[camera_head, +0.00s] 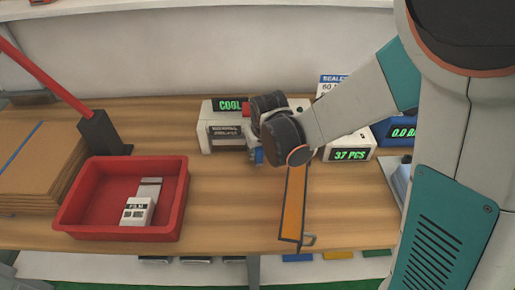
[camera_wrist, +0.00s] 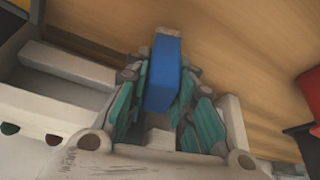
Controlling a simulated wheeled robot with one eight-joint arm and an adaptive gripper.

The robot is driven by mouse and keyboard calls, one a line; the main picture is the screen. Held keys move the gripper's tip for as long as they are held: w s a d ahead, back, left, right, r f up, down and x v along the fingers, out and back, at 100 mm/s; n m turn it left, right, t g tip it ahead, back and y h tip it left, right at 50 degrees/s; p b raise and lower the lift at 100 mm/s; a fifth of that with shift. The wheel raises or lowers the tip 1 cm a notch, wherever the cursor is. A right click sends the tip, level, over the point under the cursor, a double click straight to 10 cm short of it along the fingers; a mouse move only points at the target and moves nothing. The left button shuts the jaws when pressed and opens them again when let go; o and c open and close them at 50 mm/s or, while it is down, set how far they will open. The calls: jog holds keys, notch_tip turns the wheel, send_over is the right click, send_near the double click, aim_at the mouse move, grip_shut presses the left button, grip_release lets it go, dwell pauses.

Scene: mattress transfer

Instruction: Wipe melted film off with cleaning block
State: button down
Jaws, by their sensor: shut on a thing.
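My gripper (camera_wrist: 162,100) is shut on a blue block, the cleaning block (camera_wrist: 163,84), between its teal-padded fingers. The block's far end is grey-brown. A white machine, which looks like the sealer (camera_head: 206,128), has a green "COOL" display. My gripper is in front of its right part and hides some of it. In the wrist view a pale machine body (camera_wrist: 65,75) lies to the left of the block. I cannot make out any melted film or whether the block touches the machine.
A red tray (camera_head: 72,208) holds a white item labelled "FILM". Flat cardboard (camera_head: 35,165) is stacked at left near a red lever (camera_head: 45,77). A "37 PCS" display box (camera_head: 349,154) and an orange strip (camera_head: 293,205) are right. Bare wood lies between tray and strip.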

jog(key=shift+f+b, duration=0.75)
jog(key=shift+f, duration=0.2)
jog(key=shift+a, duration=0.1)
jog(key=shift+a+r, duration=0.1)
jog(key=shift+a, duration=1.8)
jog(key=shift+s+d+f+b, duration=0.15)
jog(key=shift+d+b, duration=0.1)
jog(key=shift+d, duration=0.8)
jog(key=shift+d+f+b, duration=0.15)
jog(key=shift+d+b, duration=0.05)
jog(key=shift+d, duration=0.85)
jog(key=shift+r+p, duration=0.4)
jog(key=shift+r, duration=0.05)
jog(key=shift+a+r+p, duration=0.1)
jog(key=shift+r+p, duration=1.7)
jog(key=shift+r, duration=0.8)
